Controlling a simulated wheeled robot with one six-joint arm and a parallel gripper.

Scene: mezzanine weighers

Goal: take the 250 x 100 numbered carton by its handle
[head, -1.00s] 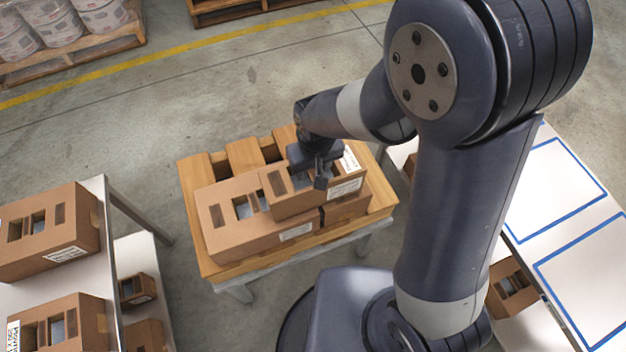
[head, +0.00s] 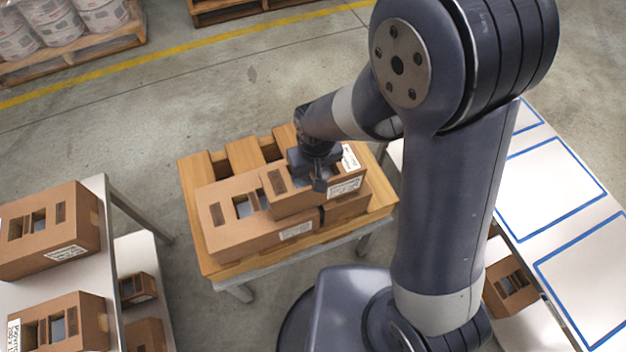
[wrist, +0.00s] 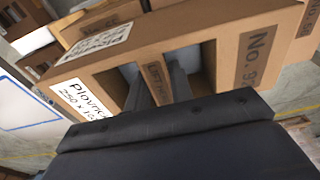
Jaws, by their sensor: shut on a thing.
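The numbered carton (head: 290,206) is brown cardboard, on top of other cartons on the wooden pallet table. In the wrist view the carton (wrist: 225,50) shows a label (wrist: 75,98) reading "Plovn…" and "250 x 10…", cut off by my gripper, and a printed "No. 9…". Its handle (wrist: 157,84) is a strip marked "LIFT" between two openings in the top. My gripper (head: 320,184) is over this carton in the head view. In the wrist view my gripper (wrist: 156,92) has one finger in each opening, shut on the handle. The fingertips are hidden inside.
A longer carton (head: 222,233) lies beneath and beside the held one on the wooden pallet (head: 205,262). A shelf (head: 108,215) with cartons stands at left. A white table (head: 560,190) with blue outlined rectangles is at right. Open floor lies behind the pallet.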

